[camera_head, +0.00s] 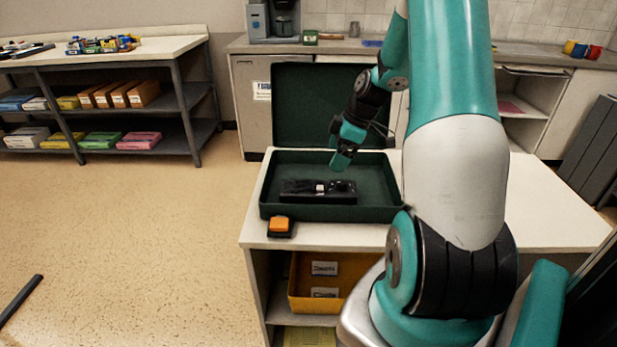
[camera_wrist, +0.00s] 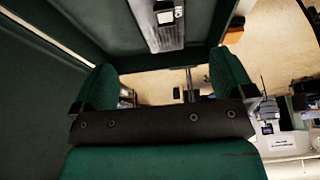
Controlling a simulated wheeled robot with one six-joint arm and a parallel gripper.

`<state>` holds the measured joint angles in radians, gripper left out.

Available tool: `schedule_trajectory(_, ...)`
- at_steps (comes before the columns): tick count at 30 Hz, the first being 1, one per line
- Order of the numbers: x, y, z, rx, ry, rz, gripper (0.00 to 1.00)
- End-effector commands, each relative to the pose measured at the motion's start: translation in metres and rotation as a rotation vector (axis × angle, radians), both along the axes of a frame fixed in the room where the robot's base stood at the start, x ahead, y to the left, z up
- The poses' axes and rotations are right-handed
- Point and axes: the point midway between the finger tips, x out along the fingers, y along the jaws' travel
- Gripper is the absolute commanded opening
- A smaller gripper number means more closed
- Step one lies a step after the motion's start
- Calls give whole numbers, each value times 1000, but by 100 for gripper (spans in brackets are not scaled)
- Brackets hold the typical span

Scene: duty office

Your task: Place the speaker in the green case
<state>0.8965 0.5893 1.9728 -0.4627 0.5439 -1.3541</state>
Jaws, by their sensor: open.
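The green case (camera_head: 385,207) stands open on the white desk, its lid (camera_head: 310,105) raised at the back. A long black device (camera_head: 290,190), which looks like the speaker, lies flat inside the case towards the front. A small pale patch shows on its top. It also shows as a grey and black bar (camera_wrist: 165,38) at the top of the wrist view. My gripper (camera_head: 341,164) is above the case, behind and slightly right of the device, apart from it. In the wrist view my gripper (camera_wrist: 164,85) has its fingers wide apart with nothing between them.
An orange and black object (camera_head: 279,226) sits on the desk at the case's front left corner. A yellow bin (camera_head: 300,290) is on the shelf below. The desk (camera_head: 530,215) is clear at the right. A counter with a coffee machine (camera_head: 285,20) stands behind.

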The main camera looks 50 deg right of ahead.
Motion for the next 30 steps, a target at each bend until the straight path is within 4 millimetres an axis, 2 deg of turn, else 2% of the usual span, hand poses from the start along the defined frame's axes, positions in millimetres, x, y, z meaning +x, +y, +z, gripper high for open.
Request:
schedule_trajectory(2,0,1,2,0,0,1,100)
schedule_trajectory(4,5,12,8,3,3,5,100)
schedule_trajectory(5,9,22,12,7,7,7,100)
schedule_trajectory(7,19,57,30,19,22,15,100)
schedule_trajectory(8,22,78,39,27,31,18,100)
schedule_trajectory(10,26,139,64,49,62,22,100)
schedule_trajectory(11,23,168,75,59,78,23,100)
schedule_trajectory(12,15,206,88,71,103,23,100)
schedule_trajectory(14,-5,260,106,88,140,20,100)
schedule_trajectory(15,-23,291,115,95,164,17,100)
schedule_trajectory(18,-73,351,132,109,221,7,100)
schedule_trajectory(21,-120,385,140,115,267,-3,100)
schedule_trajectory(24,-152,401,143,117,298,-16,100)
schedule_trajectory(27,-168,408,144,118,315,-25,100)
schedule_trajectory(30,-172,409,143,118,322,-31,100)
